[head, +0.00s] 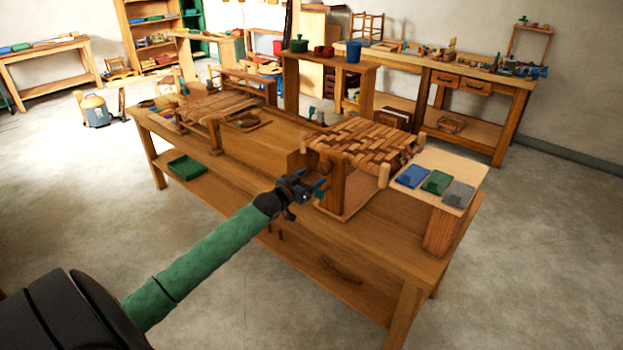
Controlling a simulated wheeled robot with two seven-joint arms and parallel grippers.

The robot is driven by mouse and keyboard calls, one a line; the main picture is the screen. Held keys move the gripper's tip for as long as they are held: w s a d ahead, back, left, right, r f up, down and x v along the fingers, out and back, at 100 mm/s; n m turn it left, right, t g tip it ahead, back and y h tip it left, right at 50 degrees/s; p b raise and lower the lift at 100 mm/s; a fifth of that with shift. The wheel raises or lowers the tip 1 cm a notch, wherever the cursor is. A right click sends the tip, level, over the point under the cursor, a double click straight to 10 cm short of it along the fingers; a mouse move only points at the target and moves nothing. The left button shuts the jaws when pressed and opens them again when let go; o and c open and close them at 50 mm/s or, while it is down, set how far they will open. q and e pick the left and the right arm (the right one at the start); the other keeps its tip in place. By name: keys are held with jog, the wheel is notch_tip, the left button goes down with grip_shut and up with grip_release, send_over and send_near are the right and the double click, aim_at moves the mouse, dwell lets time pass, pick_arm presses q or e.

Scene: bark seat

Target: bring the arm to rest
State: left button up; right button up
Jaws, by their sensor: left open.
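My left arm comes in from the lower left in a green sleeve. Its dark gripper (312,188) is open, with nothing seen between the fingers. It shows over the front part of the wooden workbench (240,175), just left of the seat with a woven bark top (365,142). Whether the gripper touches the seat's near leg or is apart from it, I cannot tell. My right gripper is not in view.
A small raised board (460,172) at the bench's right end holds blue, green and grey pads. A second woven seat (218,105) stands at the bench's far left. A green tray (187,167) lies on the lower shelf. The floor in front is clear.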

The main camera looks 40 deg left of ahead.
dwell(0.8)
pick_arm(q)
jog(key=s+f+m+g+y, duration=0.1)
jog(key=s+f+g+y, duration=0.2)
jog(key=f, duration=0.8)
jog(key=s+f+m+g+y, duration=0.1)
jog(key=s+f+g, duration=0.3)
jog(key=f, duration=0.8)
jog(key=s+d+f+g, duration=0.3)
jog(key=s+d+f, duration=0.3)
jog(key=f, duration=0.3)
jog(key=s+d+f+g, duration=0.2)
jog(key=s+d+f, duration=0.35)
jog(key=f, duration=0.45)
jog(key=s+d+f+g+h, duration=0.1)
jog(key=s+d+f, duration=0.4)
jog(key=s+d, duration=0.3)
jog(key=s+d+f+g+h, duration=0.1)
jog(key=s+d+f+g, duration=0.1)
jog(key=s+d+f, duration=0.3)
jog(key=s+d+f+g+h, duration=0.1)
jog(key=s+d+f, duration=0.4)
jog(key=s+d, duration=0.5)
jog(key=s, duration=0.7)
jog(key=shift+s+d+f+n+g+h, duration=0.25)
jog(key=shift+d+f+n+g+h, duration=0.05)
jog(key=shift+d+f+n, duration=0.1)
jog(key=shift+w+r, duration=0.1)
jog(key=shift+w, duration=0.05)
